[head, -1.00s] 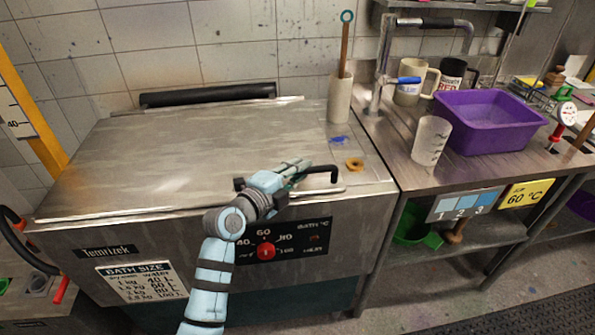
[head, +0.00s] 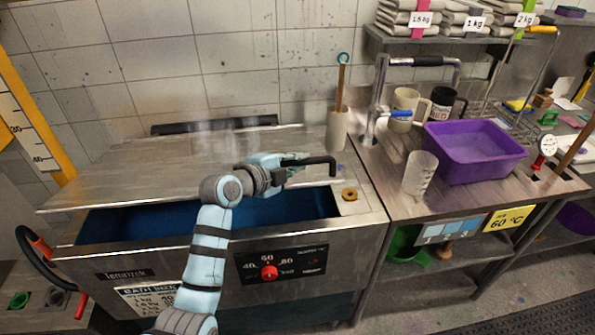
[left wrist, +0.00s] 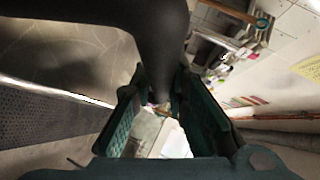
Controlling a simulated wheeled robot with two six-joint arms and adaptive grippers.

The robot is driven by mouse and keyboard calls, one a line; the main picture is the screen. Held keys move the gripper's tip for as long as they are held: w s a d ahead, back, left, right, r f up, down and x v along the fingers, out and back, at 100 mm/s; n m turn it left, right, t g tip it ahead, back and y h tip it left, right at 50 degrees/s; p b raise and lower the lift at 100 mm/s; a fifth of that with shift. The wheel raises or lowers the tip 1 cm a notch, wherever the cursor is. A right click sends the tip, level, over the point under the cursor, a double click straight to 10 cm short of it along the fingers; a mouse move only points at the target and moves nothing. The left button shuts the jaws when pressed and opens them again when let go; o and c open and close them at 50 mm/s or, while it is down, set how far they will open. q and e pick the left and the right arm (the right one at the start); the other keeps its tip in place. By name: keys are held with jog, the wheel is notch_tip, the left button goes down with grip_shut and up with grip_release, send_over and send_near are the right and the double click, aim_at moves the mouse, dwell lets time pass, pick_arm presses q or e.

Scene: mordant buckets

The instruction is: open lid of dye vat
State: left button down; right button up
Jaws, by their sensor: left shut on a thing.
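The dye vat's steel lid (head: 150,165) is tilted up at its front edge, hinged at the back. Under it shows the vat's blue inside (head: 150,219). My left gripper (head: 298,162) is shut on the black lid handle (head: 322,162) near the lid's front right corner. In the left wrist view the dark handle (left wrist: 150,25) runs large between the green finger pads, and the lid surface (left wrist: 60,50) lies to the left. My right gripper is in neither view.
A brass-coloured ring (head: 349,194) lies on the vat's right ledge. A holder with a stick (head: 337,130) stands behind it. The right counter carries a purple tub (head: 473,152), a clear beaker (head: 419,174) and mugs (head: 405,108).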

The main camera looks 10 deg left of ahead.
pick_arm(q)
jog(key=w+a+r, duration=0.1)
jog(key=w+r, duration=0.2)
jog(key=r, duration=0.3)
jog(key=w+a+r+p, duration=0.1)
jog(key=w+r, duration=0.3)
jog(key=r, duration=0.3)
jog(key=shift+w+a, duration=0.25)
jog(key=c, duration=1.6)
grip_release()
jog(key=shift+f, duration=0.1)
jog(key=shift+o, duration=0.2)
jog(key=v, duration=1.2)
